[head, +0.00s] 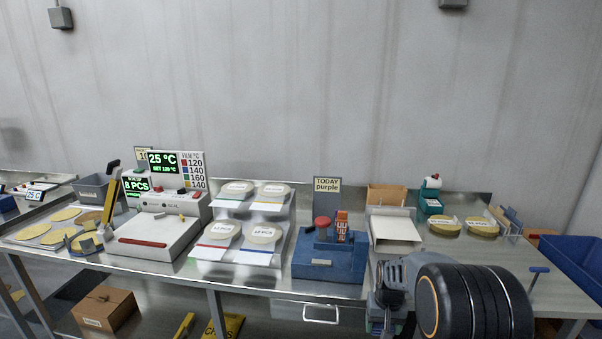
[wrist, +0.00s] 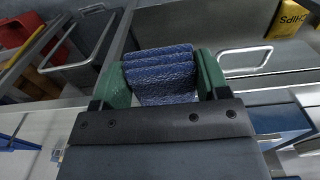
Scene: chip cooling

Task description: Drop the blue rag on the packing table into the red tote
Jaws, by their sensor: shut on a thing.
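My gripper (wrist: 164,84) has its green fingers shut on the blue rag (wrist: 158,62), a folded, textured blue cloth seen between them in the wrist view. In the head view my arm is at the lower right, in front of the packing table's (head: 345,292) front edge, and the rag cannot be made out there. In the wrist view a red container (wrist: 62,54) shows at the upper left, partly cut off; it may be the red tote. It is apart from the rag. No red tote can be made out in the head view.
A blue bin (head: 572,262) stands at the right. The table carries a blue block (head: 328,263) with a red knob, a sealer (head: 155,237) and several bag stands. A cardboard box (head: 104,309) is below. Metal handles (wrist: 245,62) show near the rag in the wrist view.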

